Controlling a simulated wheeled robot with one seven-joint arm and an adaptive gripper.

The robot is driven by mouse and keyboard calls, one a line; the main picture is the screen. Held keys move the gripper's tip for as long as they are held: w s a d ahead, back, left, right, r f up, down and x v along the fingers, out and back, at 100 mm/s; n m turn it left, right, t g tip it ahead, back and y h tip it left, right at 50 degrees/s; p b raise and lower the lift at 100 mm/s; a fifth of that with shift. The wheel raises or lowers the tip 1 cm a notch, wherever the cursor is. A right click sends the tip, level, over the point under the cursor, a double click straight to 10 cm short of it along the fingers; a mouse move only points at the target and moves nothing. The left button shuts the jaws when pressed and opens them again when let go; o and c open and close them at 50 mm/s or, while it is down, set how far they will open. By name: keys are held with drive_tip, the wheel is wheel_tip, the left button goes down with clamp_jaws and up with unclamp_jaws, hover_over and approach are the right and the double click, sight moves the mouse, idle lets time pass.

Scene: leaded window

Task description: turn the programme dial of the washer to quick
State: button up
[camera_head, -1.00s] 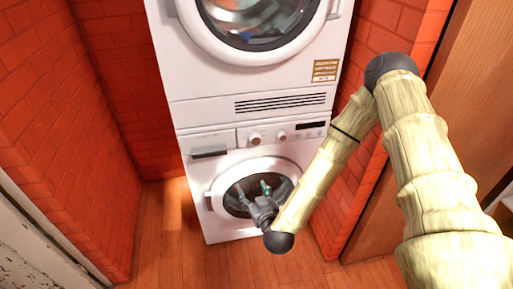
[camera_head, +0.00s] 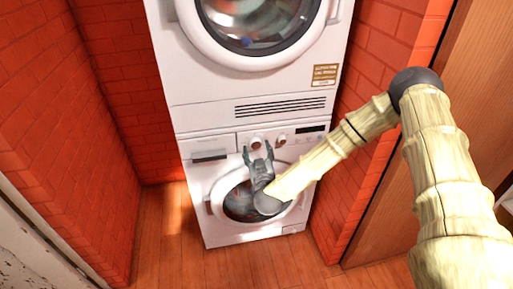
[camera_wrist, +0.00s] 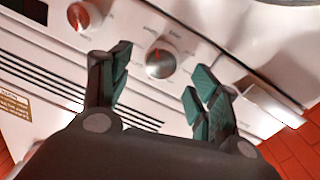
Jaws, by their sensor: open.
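The washer (camera_head: 201,178) is the lower white machine, with a control panel across its top. The larger silver dial (camera_head: 256,142), seen close in the wrist view (camera_wrist: 161,61), has a red pointer mark; the lettering around it is too small to read. A smaller silver knob (camera_head: 281,140) sits beside it and shows at upper left in the wrist view (camera_wrist: 83,15). My gripper (camera_head: 258,149) is open just in front of the larger dial. In the wrist view its green-padded fingertips (camera_wrist: 159,68) stand either side of the dial, apart from it.
A second white machine (camera_head: 205,85) stands directly on top of the washer. Red brick walls (camera_head: 60,120) enclose both sides. The detergent drawer (camera_head: 208,155) is left of the dial. The wooden floor (camera_head: 158,255) in front is clear.

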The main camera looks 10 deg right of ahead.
sight(255, 143)
drive_tip(key=shift+w+d, duration=0.1)
drive_tip(key=shift+w, duration=1)
drive_tip(key=shift+c, duration=0.2)
drive_tip(key=c, duration=1)
